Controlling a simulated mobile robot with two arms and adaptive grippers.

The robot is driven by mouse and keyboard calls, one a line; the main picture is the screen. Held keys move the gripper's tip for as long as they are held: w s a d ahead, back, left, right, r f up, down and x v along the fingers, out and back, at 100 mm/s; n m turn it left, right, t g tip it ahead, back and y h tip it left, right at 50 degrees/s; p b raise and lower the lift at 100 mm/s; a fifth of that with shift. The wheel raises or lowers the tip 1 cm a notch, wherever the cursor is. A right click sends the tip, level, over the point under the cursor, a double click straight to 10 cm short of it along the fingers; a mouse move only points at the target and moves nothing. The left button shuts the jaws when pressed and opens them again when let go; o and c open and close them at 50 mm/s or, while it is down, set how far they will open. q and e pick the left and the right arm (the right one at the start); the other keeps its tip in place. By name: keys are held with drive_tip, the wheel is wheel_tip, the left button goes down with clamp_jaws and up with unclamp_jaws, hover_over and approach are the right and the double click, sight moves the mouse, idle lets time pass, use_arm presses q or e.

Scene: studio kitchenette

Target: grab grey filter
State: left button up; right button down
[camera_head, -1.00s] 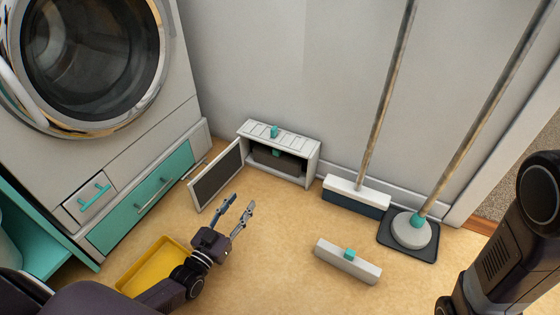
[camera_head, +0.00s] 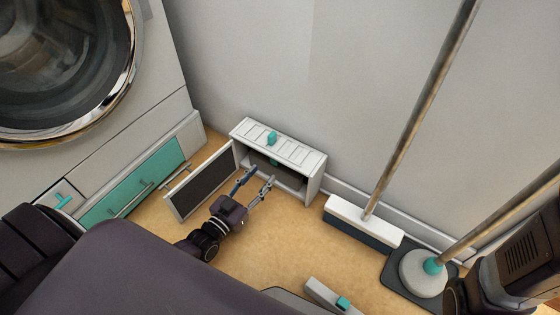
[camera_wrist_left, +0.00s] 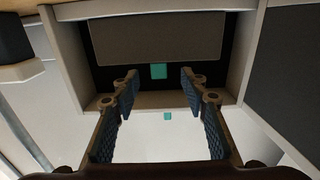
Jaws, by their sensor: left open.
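The grey filter (camera_wrist_left: 155,42) is a flat dark grey slab with a teal tab (camera_wrist_left: 158,71). It sits inside a low white housing (camera_head: 312,172) against the wall; in the head view only its tab (camera_head: 273,161) shows clearly, the slab being mostly in shadow. My left gripper (camera_head: 257,181) is open and empty at the housing's front opening. In the left wrist view its fingertips (camera_wrist_left: 159,75) lie on either side of the tab, with no contact visible. My right gripper is out of view.
The housing's hinged door (camera_head: 202,182) stands open on the left. A broom head (camera_head: 363,222) and a round-headed mop (camera_head: 421,273) stand to the right. A white bar with a teal knob (camera_head: 325,296) lies on the floor in front. The washing machine (camera_head: 60,65) is at left.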

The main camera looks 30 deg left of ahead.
sight(273, 162)
use_arm(q)
drive_tip(key=w+b, duration=0.1)
drive_tip(key=w, duration=0.1)
drive_tip(key=w+b, duration=0.2)
drive_tip(key=w+d+b, duration=0.1)
drive_tip(key=w, duration=0.1)
drive_tip(key=shift+w+d+r+b, duration=0.1)
drive_tip(key=shift+w+r+b, duration=0.2)
drive_tip(key=shift+b, duration=0.1)
drive_tip(key=shift+w+r, duration=0.1)
drive_tip(key=shift+w, duration=0.35)
clamp_jaws()
